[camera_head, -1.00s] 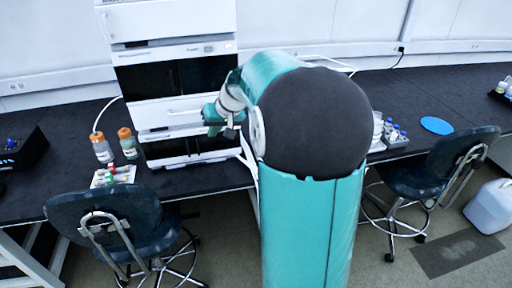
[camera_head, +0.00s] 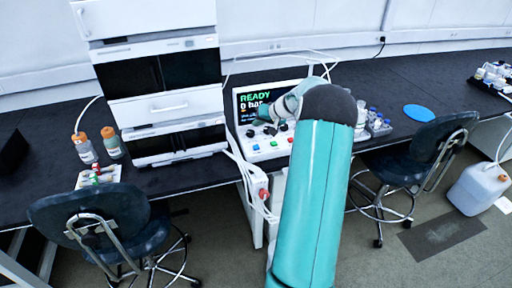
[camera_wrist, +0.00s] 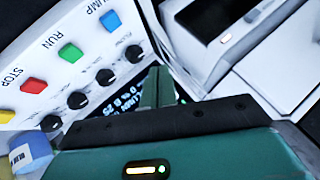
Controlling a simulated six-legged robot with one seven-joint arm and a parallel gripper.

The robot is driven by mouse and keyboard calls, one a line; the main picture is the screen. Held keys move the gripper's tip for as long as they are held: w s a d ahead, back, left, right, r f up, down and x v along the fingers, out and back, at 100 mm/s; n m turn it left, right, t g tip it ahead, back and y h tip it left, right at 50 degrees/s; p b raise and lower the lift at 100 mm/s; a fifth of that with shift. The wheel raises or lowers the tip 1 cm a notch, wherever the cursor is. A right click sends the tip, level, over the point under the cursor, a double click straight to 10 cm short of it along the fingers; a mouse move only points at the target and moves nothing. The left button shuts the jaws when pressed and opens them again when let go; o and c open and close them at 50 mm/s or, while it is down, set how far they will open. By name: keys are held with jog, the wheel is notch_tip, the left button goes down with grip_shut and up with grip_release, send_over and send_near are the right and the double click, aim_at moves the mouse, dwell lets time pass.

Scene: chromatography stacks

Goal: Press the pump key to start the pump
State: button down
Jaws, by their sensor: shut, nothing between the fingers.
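The control unit (camera_head: 265,150) has a sloped white key panel and a screen (camera_head: 256,115) that reads READY and 0 bar. In the wrist view the blue key (camera_wrist: 110,21) sits beside the word PUMP. A green key (camera_wrist: 70,52) is beside RUN, a red key (camera_wrist: 33,86) beside STOP, and a yellow key (camera_wrist: 6,116) is at the left edge. My gripper (camera_wrist: 158,85) is shut and empty over the unit, below and right of the blue key in the wrist view. Contact with the panel cannot be made out. In the head view my arm partly hides the unit.
Black knobs (camera_wrist: 105,76) line the panel between the keys and my gripper. A tall white instrument stack (camera_head: 165,105) stands left of the unit. Small vials (camera_head: 375,120) stand right of it. Two chairs (camera_head: 105,220) stand before the bench; tubing hangs in front of the unit.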

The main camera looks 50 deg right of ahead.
aim_at(258, 148)
jog(key=shift+f, duration=0.1)
jog(key=shift+f, duration=4.35)
jog(key=shift+f, duration=0.1)
jog(key=shift+f, duration=0.3)
jog(key=shift+f, duration=0.5)
jog(key=shift+r, duration=0.9)
jog(key=shift+r, duration=2.55)
